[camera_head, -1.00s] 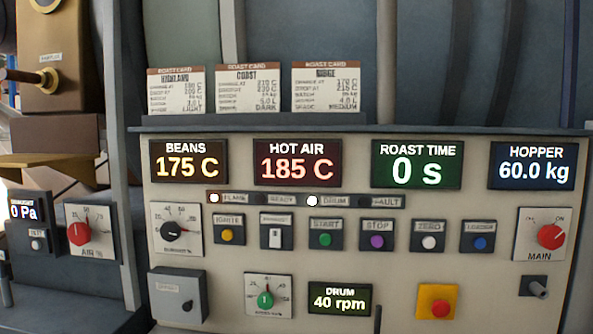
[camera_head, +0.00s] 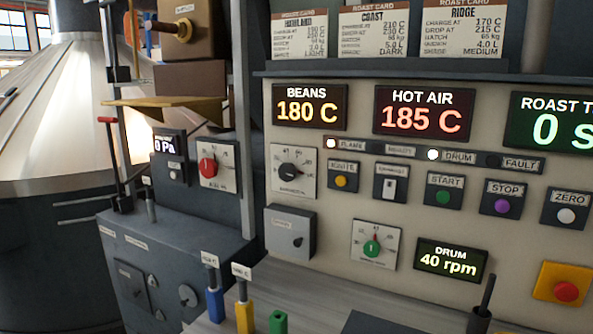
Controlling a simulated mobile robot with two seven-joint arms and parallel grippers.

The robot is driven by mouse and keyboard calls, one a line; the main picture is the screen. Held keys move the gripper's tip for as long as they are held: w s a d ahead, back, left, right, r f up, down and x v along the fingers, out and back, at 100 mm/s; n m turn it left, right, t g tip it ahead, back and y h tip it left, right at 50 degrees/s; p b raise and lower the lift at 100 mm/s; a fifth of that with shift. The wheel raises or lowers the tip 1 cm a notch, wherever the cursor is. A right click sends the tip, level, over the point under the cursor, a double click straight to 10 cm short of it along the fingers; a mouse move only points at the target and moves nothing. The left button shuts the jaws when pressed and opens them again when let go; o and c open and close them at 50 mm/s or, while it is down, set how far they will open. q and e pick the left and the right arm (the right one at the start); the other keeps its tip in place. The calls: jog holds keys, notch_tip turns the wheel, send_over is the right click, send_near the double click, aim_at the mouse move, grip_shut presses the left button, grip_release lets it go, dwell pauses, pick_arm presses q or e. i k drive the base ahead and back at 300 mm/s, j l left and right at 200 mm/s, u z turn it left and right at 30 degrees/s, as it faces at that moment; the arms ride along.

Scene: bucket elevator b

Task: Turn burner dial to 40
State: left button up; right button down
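The burner dial (camera_head: 291,170) is a black knob on a white square scale plate, left of centre on the cream control panel (camera_head: 340,162). A red mark shows on its scale near the top. The small numbers and the knob's exact setting are too blurred to read. No gripper touches the dial; neither of my grippers is in view.
A red air dial (camera_head: 207,167) is to the left, and a green-knobbed dial (camera_head: 372,248) is below right. A grey box (camera_head: 291,232) sits directly under the burner dial. Yellow and blue-handled tools (camera_head: 244,315) stand on the ledge below.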

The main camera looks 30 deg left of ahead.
aim_at(287, 172)
jog(key=j+z, duration=0.25)
jog(key=j, duration=0.25)
jog(key=k+j+z, duration=0.2)
jog(key=j, duration=0.3)
jog(key=k+j+z, duration=0.1)
jog(key=j+z, duration=0.15)
jog(key=j, duration=0.25)
